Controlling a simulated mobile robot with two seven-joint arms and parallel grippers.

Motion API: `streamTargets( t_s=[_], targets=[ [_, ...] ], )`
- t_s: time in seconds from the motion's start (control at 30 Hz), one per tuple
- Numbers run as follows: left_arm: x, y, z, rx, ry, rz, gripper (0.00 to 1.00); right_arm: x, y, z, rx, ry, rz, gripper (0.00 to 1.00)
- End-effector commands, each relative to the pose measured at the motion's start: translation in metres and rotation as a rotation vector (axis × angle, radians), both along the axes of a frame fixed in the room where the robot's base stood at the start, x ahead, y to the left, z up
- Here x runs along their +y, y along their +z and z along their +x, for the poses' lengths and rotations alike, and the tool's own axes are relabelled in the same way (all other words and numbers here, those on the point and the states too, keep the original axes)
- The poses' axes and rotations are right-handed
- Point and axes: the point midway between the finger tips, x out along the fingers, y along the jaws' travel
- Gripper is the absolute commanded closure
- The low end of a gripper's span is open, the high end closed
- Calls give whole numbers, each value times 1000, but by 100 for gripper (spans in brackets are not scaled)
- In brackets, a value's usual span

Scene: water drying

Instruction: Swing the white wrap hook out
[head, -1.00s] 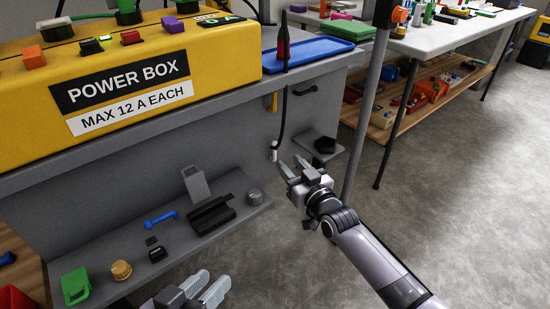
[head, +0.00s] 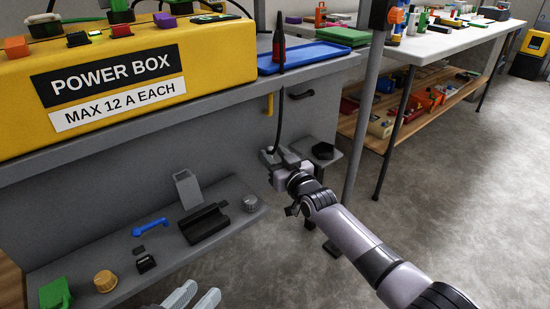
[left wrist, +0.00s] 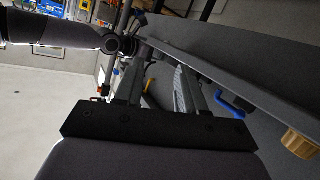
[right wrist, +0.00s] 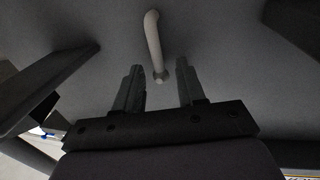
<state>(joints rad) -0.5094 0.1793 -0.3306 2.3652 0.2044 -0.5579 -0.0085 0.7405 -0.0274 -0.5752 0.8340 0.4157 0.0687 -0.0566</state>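My right gripper (right wrist: 159,75) is open around that end; contact is not clear. In the head view my right gripper (head: 272,157) is against the bench's front, below the hanging dark cable (head: 279,120), and hides most of the hook. My left gripper (head: 192,295) is low at the bottom edge. In the left wrist view it (left wrist: 155,72) is open and empty, near the lower shelf.
The yellow power box (head: 210,70) and blue tray (head: 305,55) are on the bench top. The lower shelf (head: 80,262) holds a blue handle (head: 150,227), a black holder (head: 204,224) and a tan knob (head: 105,281). A grey post (head: 362,130) stands right of my right gripper.

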Motion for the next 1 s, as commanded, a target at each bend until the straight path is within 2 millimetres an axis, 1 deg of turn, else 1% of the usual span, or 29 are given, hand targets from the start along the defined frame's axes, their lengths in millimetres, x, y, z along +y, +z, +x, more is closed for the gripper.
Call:
streamTargets(
  t_s=[0.1, 0.17, 0.2, 0.23, 0.43, 0.53, 0.83, 1.0],
  targets=[
    [0, 0, 0, 0, 0, 0, 60, 0, 0, 0, 0, 0, 0, 60],
    [0, 0, 0, 0, 0, 0, 60, 0, 0, 0, 0, 0, 0, 80],
    [0, 0, 0, 0, 0, 0, 60, 0, 0, 0, 0, 0, 0, 93],
    [0, 0, 0, 0, 0, -1, 60, 0, 0, 0, 0, 0, 0, 100],
    [0, 0, 0, 1, -1, -1, 60, 0, 0, 0, -3, 0, -4, 100],
    [0, 0, 0, 1, -1, -1, 60, 2, -1, -2, -27, 0, -37, 100],
    [2, -5, 1, -14, 7, 16, 60, 16, -8, -12, -210, 1, -291, 100],
    [5, 1, 0, -51, 14, 32, 60, 20, -10, -15, -279, 0, -387, 100]
  ],
)
